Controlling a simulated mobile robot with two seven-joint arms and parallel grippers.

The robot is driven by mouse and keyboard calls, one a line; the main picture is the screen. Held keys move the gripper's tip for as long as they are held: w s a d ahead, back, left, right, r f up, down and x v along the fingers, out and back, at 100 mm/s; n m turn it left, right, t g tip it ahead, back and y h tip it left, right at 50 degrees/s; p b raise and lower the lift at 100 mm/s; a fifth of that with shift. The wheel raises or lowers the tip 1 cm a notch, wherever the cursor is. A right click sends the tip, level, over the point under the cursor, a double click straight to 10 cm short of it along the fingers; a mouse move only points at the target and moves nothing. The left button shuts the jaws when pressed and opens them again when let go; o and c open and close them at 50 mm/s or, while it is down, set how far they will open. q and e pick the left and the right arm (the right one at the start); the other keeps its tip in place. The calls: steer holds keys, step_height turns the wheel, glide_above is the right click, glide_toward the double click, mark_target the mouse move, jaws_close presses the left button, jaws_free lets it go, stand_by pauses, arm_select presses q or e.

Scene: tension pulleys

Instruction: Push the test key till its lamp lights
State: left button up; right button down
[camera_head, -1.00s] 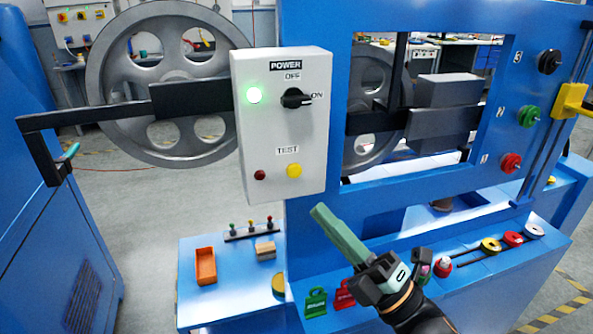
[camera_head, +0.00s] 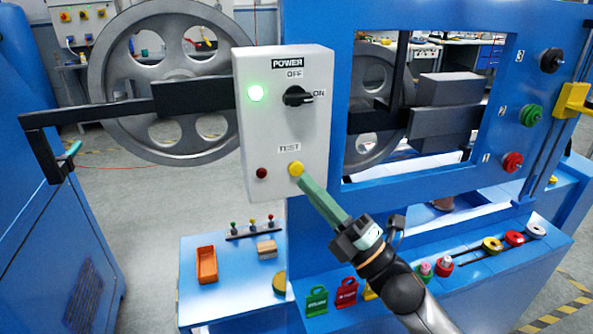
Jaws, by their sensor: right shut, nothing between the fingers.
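Above, the green power lamp (camera_head: 256,93) glows and the black POWER knob (camera_head: 298,96) points to ON. My right gripper (camera_head: 303,181) is shut, its green fingers reaching up from the lower right. Its tips are at the lower edge of the yellow key; whether they touch it, I cannot tell. My left gripper is not in view.
The bench below holds an orange tray (camera_head: 206,265), a green weight (camera_head: 316,300) and a red weight (camera_head: 346,292).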

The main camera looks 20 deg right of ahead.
steer(key=shift+w, duration=0.6)
stand_by(0.3)
stand_by(1.1)
steer(key=shift+w, duration=0.4)
steer(key=shift+w, duration=0.45)
stand_by(0.8)
steer(key=shift+s, duration=0.85)
